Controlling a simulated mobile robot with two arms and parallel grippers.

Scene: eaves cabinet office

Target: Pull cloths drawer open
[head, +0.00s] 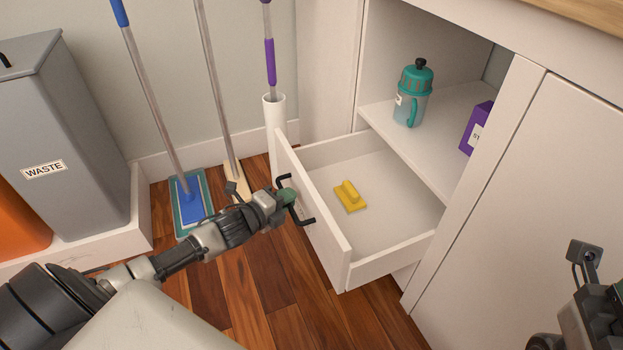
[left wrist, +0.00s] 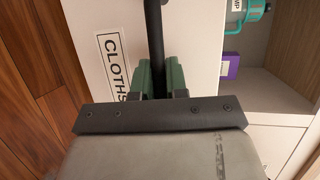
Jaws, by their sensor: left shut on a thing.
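The cloths drawer (head: 392,262) is white and stands pulled out of the cabinet, its inside showing in the head view. A yellow scrubber-like item (head: 349,197) lies on its floor. In the left wrist view the drawer front (left wrist: 85,20) bears a CLOTHS label (left wrist: 112,66). A black bar handle (head: 299,214) is on the front; it also shows in the left wrist view (left wrist: 154,32). My left gripper (head: 288,197) is shut on this handle, with its green fingers (left wrist: 160,80) on either side of the bar. My right gripper (head: 603,310) is partly cut off at lower right; its fingertips are unclear.
A teal bottle (head: 411,95) and a purple box (head: 477,128) stand on the shelf above the drawer. Mops and a broom (head: 220,100) lean at the wall, one in a white tube (head: 274,125). A grey WASTE bin (head: 70,130) is left. Wooden floor before the drawer is clear.

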